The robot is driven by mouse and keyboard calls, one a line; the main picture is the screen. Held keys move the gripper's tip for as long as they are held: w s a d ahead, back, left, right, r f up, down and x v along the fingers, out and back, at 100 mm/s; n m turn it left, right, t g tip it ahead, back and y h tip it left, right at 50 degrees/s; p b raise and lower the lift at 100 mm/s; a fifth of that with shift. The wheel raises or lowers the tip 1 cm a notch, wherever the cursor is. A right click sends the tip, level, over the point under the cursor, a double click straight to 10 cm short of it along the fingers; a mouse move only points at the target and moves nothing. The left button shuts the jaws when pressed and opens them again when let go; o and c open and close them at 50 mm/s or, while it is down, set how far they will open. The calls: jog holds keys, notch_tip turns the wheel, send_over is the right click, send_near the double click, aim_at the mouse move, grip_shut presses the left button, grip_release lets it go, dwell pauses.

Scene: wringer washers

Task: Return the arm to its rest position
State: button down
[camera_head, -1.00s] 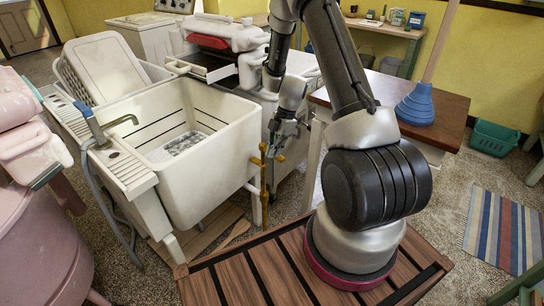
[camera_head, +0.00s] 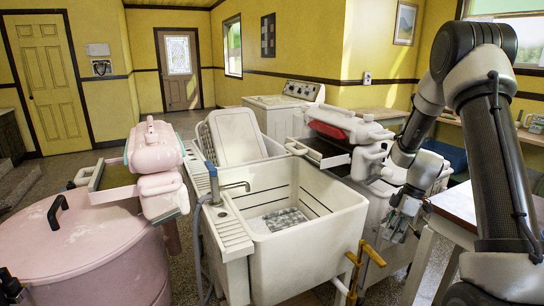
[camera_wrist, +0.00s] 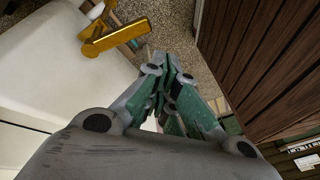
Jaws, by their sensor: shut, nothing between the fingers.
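My gripper (camera_head: 392,232) hangs at the right of the white laundry tub (camera_head: 300,265), beside its right wall and above the yellow brass tap (camera_head: 372,254). In the wrist view my gripper (camera_wrist: 172,62) points down toward the speckled floor, with its greenish fingers together and nothing held between them. The brass tap also shows in the wrist view (camera_wrist: 115,39), left of the fingers and apart from them. My arm is bent, with its forearm reaching down and left toward the tub's side.
A wooden table (camera_head: 455,203) stands close at the right of my gripper. A pink washer (camera_head: 85,250) is at the left. Open floor shows at the far left.

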jog(key=s+a+r+m+t+h, duration=0.2)
jog(key=s+r+m, duration=0.4)
jog(key=s+r, duration=0.6)
jog(key=s+a+r+m+t+h, duration=0.1)
jog(key=s+r+m+t, duration=0.2)
jog(key=s+r+m, duration=0.4)
jog(key=s+r, duration=0.6)
jog(key=r, duration=0.2)
jog(key=shift+a+r+m+t+h, duration=0.3)
jog(key=shift+a+r+t+h, duration=0.1)
jog(key=shift+s, duration=0.1)
